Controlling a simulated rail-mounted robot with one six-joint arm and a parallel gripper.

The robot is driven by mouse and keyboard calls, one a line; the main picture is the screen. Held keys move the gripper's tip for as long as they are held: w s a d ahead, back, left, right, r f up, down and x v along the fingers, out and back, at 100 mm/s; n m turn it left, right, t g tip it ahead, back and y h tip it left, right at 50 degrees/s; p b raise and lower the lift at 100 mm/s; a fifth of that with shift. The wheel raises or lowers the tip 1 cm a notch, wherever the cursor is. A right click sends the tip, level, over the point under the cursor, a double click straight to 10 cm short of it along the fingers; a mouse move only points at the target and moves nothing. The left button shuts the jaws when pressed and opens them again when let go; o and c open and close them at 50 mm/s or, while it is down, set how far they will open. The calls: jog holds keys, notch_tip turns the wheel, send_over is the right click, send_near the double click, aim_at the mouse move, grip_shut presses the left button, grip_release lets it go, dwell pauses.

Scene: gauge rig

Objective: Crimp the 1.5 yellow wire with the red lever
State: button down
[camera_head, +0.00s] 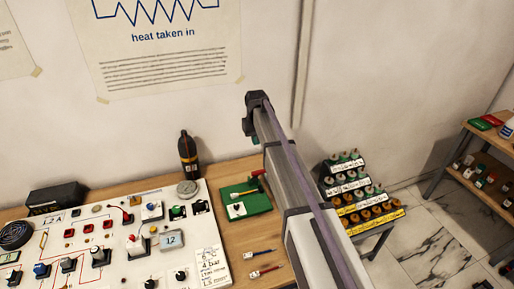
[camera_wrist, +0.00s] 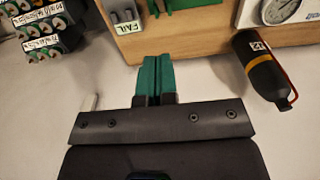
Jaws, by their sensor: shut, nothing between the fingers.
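The red lever (camera_head: 258,173) stands on a green base (camera_head: 259,204) on the wooden bench in the head view. A small piece with a yellowish part (camera_head: 243,193) lies across that base; I cannot tell whether it is a wire. Two short wires lie on the bench nearer the front, one with a yellowish part (camera_head: 259,253) and one with a red part (camera_head: 264,272). Their sizes cannot be read. My gripper (camera_wrist: 156,58) shows in the wrist view with its green fingers together and nothing between them, pointing toward the bench edge. I cannot make out its fingers in the head view.
A white panel (camera_head: 211,232) with switches and leads covers the bench's left. A black bottle (camera_head: 187,155) stands behind it, also in the wrist view (camera_wrist: 264,68). A stepped spool rack (camera_head: 355,186) stands right of my arm.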

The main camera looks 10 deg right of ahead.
jog(key=f+b, duration=0.3)
jog(key=s+f+b, duration=0.1)
jog(key=f+b, duration=0.2)
jog(key=f, duration=0.1)
jog(key=f+b, duration=0.3)
jog(key=shift+s+d+f, duration=0.1)
jog(key=shift+s+f, duration=0.2)
jog(key=shift+s, duration=0.1)
jog(key=shift+s+f+b, duration=0.15)
jog(key=shift+s+b, duration=0.15)
jog(key=shift+s, duration=0.15)
jog(key=shift+d, duration=0.15)
